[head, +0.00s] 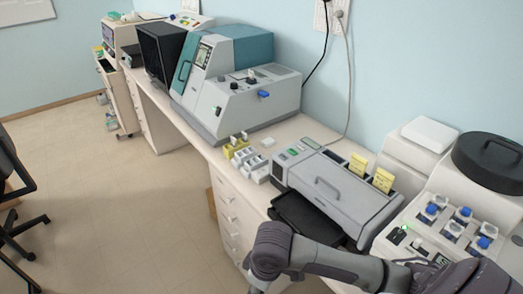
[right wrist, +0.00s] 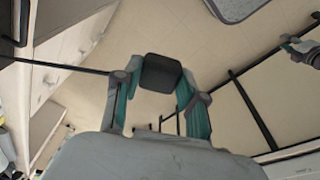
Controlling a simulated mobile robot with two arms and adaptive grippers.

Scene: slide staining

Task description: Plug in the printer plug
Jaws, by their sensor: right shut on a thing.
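A white wall outlet plate (head: 319,14) is at the top of the head view, with a light plug (head: 339,14) in it at the right. A grey slide machine (head: 335,190) with a handle and yellow cassettes stands on the bench; I cannot tell if it is the printer. In the right wrist view my right gripper (right wrist: 160,90) is shut on a dark block (right wrist: 160,73), possibly a plug. A grey and teal part (right wrist: 300,45) at the right may be my left gripper, too partial to read.
A grey and teal machine (head: 245,95) stands further along the bench (head: 290,130). A white machine with blue-capped vials (head: 462,214) and a black round lid (head: 490,155) are at the right. A black tray (head: 305,220) sticks out in front. The floor (head: 110,200) at the left is open.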

